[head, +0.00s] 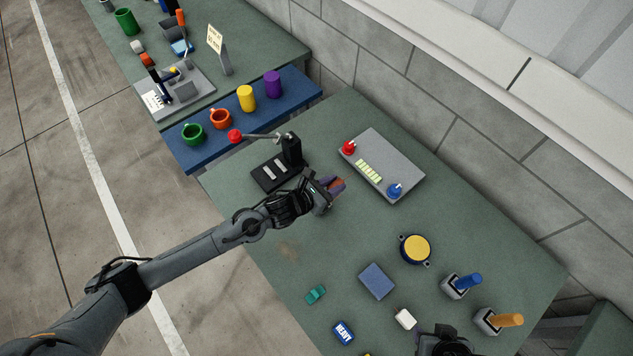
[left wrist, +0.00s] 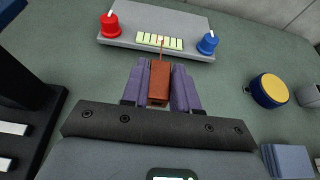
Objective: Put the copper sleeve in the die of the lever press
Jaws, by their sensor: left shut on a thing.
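The copper sleeve (left wrist: 159,82) is a reddish-brown piece between the two purple fingers of my left gripper (left wrist: 161,90), which is shut on it. In the head view the left gripper (head: 333,187) is to the right of the lever press (head: 291,150), apart from it, with a little of the sleeve (head: 340,183) showing. The press is black, with a lever ending in a red ball at the left and pale bars on its base. It also shows at the left edge of the left wrist view (left wrist: 28,93). I cannot make out its die.
A grey panel (head: 402,163) with red and blue knobs lies beyond the left gripper. A yellow-topped round pot (head: 416,249), a blue block (head: 376,281) and small items are nearer. A blue shelf (head: 303,92) holds several cups. Part of my right arm shows at the bottom edge.

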